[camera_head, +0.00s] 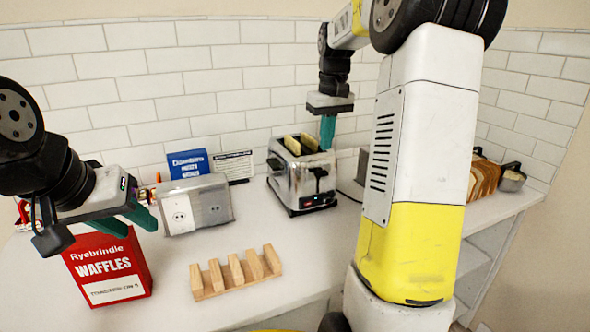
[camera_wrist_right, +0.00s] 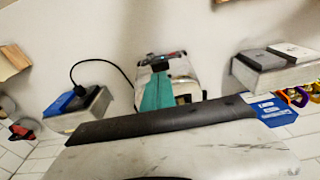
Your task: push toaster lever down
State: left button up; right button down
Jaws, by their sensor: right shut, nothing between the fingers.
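The chrome toaster (camera_head: 288,184) stands on the counter with bread slices (camera_head: 293,146) showing in its slots. A dark lever (camera_head: 318,172) shows on its front end, above a small red display. My right gripper (camera_head: 327,146) is shut and empty, its teal fingers pointing down at the toaster's right upper edge; I cannot tell whether they touch it. In the right wrist view the fingers (camera_wrist_right: 155,93) cover part of the toaster (camera_wrist_right: 181,76), and the lever cannot be made out. My left gripper (camera_head: 133,222) is open and empty, above the waffle box, away from the toaster.
A red waffle box (camera_head: 110,268) and a wooden rack (camera_head: 236,277) stand at the front left. A grey outlet box (camera_head: 207,205) and a blue box (camera_head: 188,164) are left of the toaster. Sliced bread (camera_head: 483,178) and a pan (camera_head: 512,180) stand at the right. My right arm hides the middle right counter.

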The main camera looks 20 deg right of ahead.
aim_at(323, 173)
jog(key=shift+w+f, duration=0.1)
jog(key=shift+w, duration=0.2)
jog(key=shift+w+f, duration=0.15)
jog(key=shift+f, duration=1.55)
jog(key=shift+w+f, duration=0.15)
jog(key=shift+f, duration=1.65)
notch_tip(323, 173, down, 6)
jog(key=shift+r, duration=0.1)
jog(key=s, duration=0.1)
jog(key=s+r, duration=0.1)
jog(key=s, duration=0.1)
jog(key=shift+d, duration=0.15)
